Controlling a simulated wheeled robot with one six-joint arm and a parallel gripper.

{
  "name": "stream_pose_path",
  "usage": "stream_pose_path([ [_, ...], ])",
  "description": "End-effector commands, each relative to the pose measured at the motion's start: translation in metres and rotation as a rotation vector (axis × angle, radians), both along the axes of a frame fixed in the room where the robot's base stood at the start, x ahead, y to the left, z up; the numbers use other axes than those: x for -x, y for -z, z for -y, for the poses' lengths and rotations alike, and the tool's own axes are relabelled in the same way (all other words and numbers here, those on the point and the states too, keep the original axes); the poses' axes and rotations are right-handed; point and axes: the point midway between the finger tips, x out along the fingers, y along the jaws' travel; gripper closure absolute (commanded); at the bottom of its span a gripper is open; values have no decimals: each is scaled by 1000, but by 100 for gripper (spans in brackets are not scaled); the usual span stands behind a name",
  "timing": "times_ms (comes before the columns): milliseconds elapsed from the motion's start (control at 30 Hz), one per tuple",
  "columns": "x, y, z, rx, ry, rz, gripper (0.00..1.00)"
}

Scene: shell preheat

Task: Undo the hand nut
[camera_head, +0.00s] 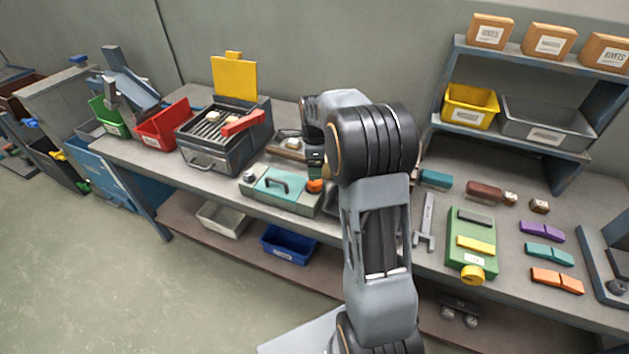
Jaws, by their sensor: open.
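An orange round knob, which looks like the hand nut (315,187), sits at the right end of a grey-green fixture box (262,195) on the bench. A teal plate with a dark handle (273,184) lies on top of that box. My gripper (315,174) points down directly above the orange knob, very close to it. The gripper is open. Its fingers are small and partly blended with the knob, so I cannot tell whether they touch it or stand around it. My arm hides the bench just right of the fixture.
A grey case with a raised yellow lid (234,78) and a red handle (243,123) stands behind left. Red (162,128) and green (108,116) bins are farther left. A green box with a yellow knob (472,274) stands right. A shelf (515,57) rises behind right.

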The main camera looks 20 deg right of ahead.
Motion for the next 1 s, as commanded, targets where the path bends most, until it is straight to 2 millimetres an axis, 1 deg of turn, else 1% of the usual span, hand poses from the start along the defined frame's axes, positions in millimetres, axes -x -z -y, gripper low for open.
stream_pose_path([
  [33,1,11,0,-1,-1,-4,28],
  [200,1,39,0,-1,-2,-4,28],
  [400,0,60,0,0,-2,-1,28],
  [600,0,69,0,0,-2,0,28],
  [867,0,70,0,0,-2,0,28],
  [900,0,70,0,0,-2,1,29],
  [1000,0,69,0,0,-2,1,38],
])
